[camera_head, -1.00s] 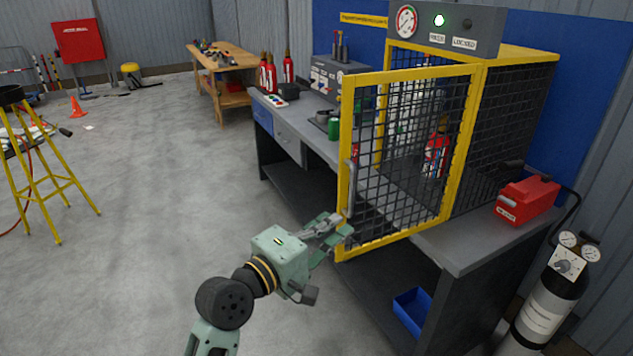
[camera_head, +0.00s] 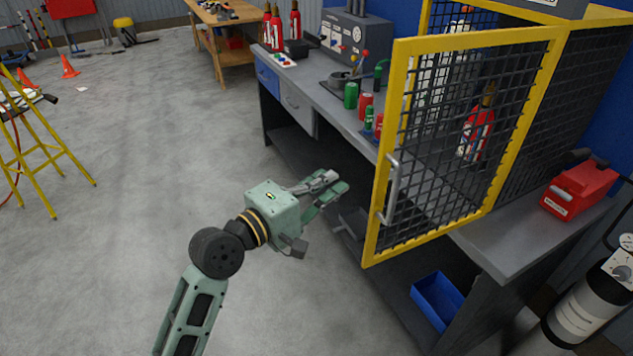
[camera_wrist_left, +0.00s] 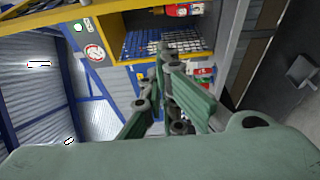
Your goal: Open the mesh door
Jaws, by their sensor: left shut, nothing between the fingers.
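The mesh door (camera_head: 462,130) has a yellow frame and dark wire mesh. It stands swung out from the front of the yellow-framed cage (camera_head: 592,22), hinged on its right side in the head view. Its grey bar handle (camera_head: 391,190) is on the free left edge. My left gripper (camera_head: 341,186) is shut and empty, left of the handle and apart from the door. In the left wrist view its fingers (camera_wrist_left: 172,98) point toward the cage opening. A red extinguisher (camera_head: 476,134) shows through the mesh. My right gripper is not in view.
The grey workbench (camera_head: 325,110) runs behind the door, with green and red cans (camera_head: 351,95) on it. A red case (camera_head: 578,188) sits on the bench's right end above a grey cylinder (camera_head: 590,300). A blue bin (camera_head: 438,298) is below.

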